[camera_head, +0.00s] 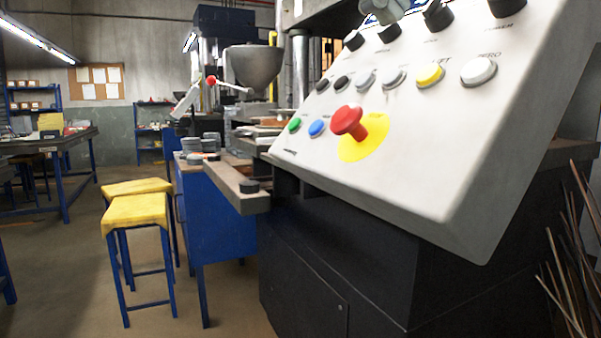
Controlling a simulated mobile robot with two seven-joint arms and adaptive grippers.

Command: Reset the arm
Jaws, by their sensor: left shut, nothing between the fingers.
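My left gripper (384,13) shows only as a small grey part at the top edge, above the sloped white control panel (430,150). It is shut and holds nothing. Most of it and its arm are cut off by the frame. It is near the upper row of black knobs; I cannot tell whether it touches the panel. My right gripper is not in view.
The panel has a red mushroom button (347,122) on a yellow disc and several coloured buttons. A black cabinet (340,270) stands below it. Left are a blue cabinet (222,215), yellow stools (137,212) and a workbench (50,143). Thin rods (575,270) stand right.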

